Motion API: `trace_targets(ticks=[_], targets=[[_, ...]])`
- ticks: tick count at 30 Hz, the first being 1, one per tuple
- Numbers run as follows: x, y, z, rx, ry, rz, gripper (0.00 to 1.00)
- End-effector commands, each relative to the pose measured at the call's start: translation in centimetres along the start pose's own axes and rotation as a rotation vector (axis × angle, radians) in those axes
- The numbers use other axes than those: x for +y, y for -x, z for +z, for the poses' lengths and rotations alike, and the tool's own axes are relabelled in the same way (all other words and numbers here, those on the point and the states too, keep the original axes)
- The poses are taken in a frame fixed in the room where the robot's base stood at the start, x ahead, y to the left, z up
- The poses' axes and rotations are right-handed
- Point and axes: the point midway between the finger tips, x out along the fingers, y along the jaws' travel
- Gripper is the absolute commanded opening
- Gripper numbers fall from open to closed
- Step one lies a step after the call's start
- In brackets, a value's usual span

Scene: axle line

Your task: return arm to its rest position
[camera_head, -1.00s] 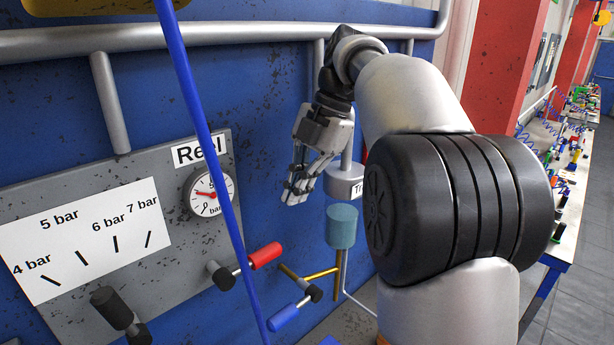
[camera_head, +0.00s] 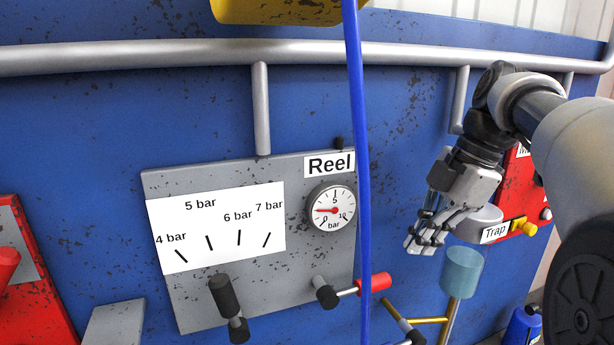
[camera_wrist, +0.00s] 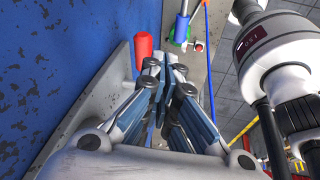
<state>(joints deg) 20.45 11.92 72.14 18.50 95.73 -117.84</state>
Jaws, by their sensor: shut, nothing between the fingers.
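My gripper (camera_head: 428,240) hangs at the right of the head view, pointing down and to the left, in front of the blue wall. It is beside the grey trap cap (camera_head: 482,219) and above left of the clear trap bowl (camera_head: 461,272); contact cannot be told. In the wrist view its fingers (camera_wrist: 163,75) are together with nothing between them. My arm reaches in from the right edge of the head view.
The grey Reel panel (camera_head: 300,265) holds a gauge (camera_head: 331,207) and a black lever (camera_head: 226,298). A red-handled valve (camera_head: 374,284) sits right of it. A blue hose (camera_head: 357,150) hangs down. A grey pipe (camera_head: 180,57) crosses above.

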Motion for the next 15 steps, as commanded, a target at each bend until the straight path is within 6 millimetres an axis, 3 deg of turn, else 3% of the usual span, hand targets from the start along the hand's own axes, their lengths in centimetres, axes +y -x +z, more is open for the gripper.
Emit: trace_targets(ticks=[1,7,15], targets=[[-1.9,-3.0,-0.7,-0.026,-0.101,0.008,0.00],[-8.8,-11.7,-2.6,-0.121,-0.601,0.101,0.00],[-19.3,-25.3,-2.4,-0.140,-1.217,0.306,0.00]])
